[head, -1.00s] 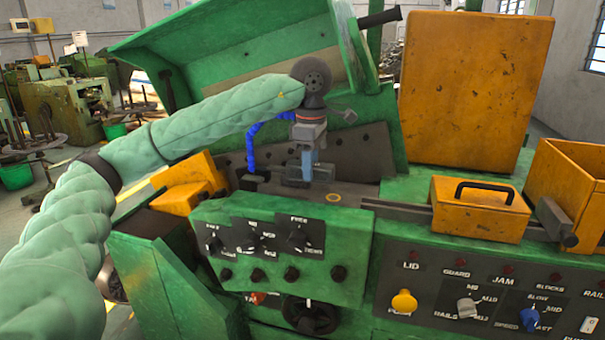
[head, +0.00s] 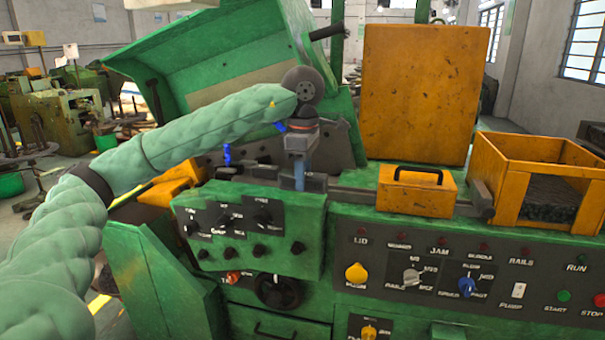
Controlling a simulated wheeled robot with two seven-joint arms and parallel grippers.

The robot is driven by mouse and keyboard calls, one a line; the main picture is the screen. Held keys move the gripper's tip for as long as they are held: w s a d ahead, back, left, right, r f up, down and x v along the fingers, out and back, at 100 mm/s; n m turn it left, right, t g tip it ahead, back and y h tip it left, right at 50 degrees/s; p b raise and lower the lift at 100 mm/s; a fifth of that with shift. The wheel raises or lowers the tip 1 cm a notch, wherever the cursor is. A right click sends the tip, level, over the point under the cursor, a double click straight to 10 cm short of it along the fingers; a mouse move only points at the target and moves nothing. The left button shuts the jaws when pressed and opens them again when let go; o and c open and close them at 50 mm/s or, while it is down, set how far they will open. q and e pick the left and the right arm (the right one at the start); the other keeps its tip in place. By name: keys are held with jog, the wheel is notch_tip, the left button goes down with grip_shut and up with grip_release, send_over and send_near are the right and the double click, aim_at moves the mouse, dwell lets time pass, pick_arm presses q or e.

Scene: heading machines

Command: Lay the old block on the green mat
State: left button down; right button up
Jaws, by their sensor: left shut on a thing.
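My left gripper (head: 299,181) points down over the machine, just behind the top right corner of the small control panel. Its fingers are shut on a grey block (head: 316,183), which shows on both sides of them. I take this to be the old block. The block appears to be near the level of the machine's top; whether it touches anything is hard to tell. I cannot make out a green mat distinct from the green machine. My right gripper is not in view.
The green lid (head: 225,65) stands raised behind my left arm. A yellow handled box (head: 416,195) and an open yellow bin (head: 515,190) stand to the right. The small control panel (head: 250,230) and the long control panel (head: 450,270) are in front.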

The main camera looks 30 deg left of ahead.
pick_arm(q)
jog(key=shift+m, duration=0.9)
notch_tip(320, 180, down, 4)
jog(key=shift+w+f, duration=0.1)
jog(key=shift+w, duration=0.05)
jog(key=s+d+f+m, duration=0.1)
jog(key=d+f+m, duration=0.3)
jog(key=f, duration=0.7)
jog(key=s+d+f+m, duration=0.2)
jog(key=d+f+m, duration=0.2)
jog(key=f+m, duration=0.4)
jog(key=s+d+f+m, duration=0.2)
jog(key=d+f+m, duration=0.2)
jog(key=f, duration=1)
jog(key=m, duration=0.2)
jog(key=shift+d+f+m, duration=0.3)
jog(key=shift+m, duration=0.1)
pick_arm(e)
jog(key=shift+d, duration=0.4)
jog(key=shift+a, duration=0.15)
pick_arm(q)
jog(key=shift+a+f, duration=0.1)
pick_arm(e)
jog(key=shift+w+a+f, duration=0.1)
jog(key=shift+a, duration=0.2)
